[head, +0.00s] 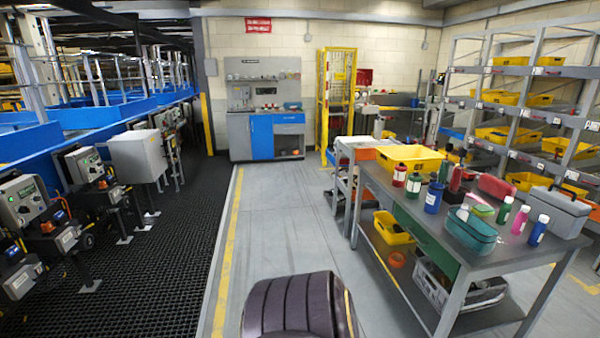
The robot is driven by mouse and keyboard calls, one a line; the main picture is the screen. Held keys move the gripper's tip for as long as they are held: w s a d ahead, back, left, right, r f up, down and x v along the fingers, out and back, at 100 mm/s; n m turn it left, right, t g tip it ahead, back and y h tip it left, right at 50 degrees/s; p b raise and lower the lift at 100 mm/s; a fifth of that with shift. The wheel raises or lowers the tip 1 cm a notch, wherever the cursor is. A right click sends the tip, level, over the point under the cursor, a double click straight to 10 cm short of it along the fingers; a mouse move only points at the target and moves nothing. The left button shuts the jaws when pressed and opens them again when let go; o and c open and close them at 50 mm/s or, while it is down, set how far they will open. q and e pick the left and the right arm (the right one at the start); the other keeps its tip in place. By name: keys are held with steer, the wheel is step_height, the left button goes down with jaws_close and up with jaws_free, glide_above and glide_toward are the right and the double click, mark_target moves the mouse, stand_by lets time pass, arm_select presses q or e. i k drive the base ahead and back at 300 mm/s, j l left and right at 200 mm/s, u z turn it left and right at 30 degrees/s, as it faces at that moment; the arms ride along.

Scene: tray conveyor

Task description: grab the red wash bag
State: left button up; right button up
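A red wash bag (495,187) lies on the grey workbench (400,186) at the right, toward the bench's far right side. Bottles stand in front of it and beside it, and a grey toolbox (560,211) is to its right. A teal wash bag (470,231) sits nearer, at the bench's front edge. Neither of my grippers shows in the head view.
Several bottles, such as a blue one (433,197), crowd the bench top. A yellow bin (410,158) stands at its far end. Shelves with yellow bins (503,96) rise behind. The grey floor (290,225) left of the bench is clear.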

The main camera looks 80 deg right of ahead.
mark_target(498, 189)
steer(key=z, duration=3.65)
